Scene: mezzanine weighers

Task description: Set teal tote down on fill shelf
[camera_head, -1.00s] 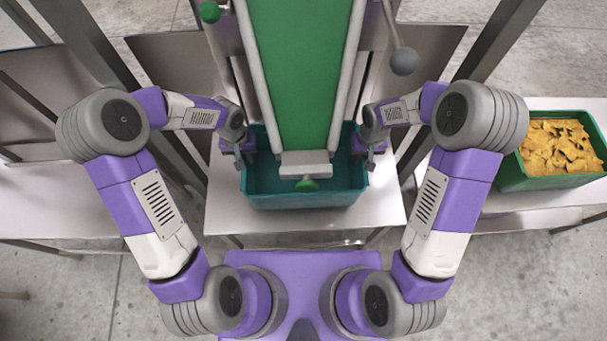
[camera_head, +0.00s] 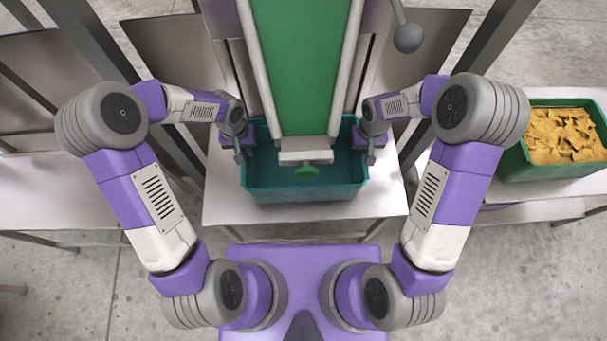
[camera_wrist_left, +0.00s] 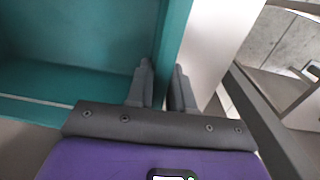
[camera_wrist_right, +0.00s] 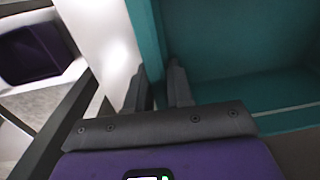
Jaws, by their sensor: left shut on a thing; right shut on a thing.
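The teal tote (camera_head: 305,193) is at the middle of the head view, over the pale fill shelf (camera_head: 225,200) and under the chute's lower end. I cannot tell whether its base touches the shelf. Its inside looks empty where it shows; the chute hides the middle. My left gripper (camera_head: 242,150) is shut on the tote's left wall, and the left wrist view shows its fingers (camera_wrist_left: 160,88) on either side of that wall. My right gripper (camera_head: 371,150) is shut on the right wall, and the right wrist view shows its fingers (camera_wrist_right: 158,90) astride it.
A green tote of yellow chips (camera_head: 555,170) stands on the right table. The left table (camera_head: 60,195) is bare.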

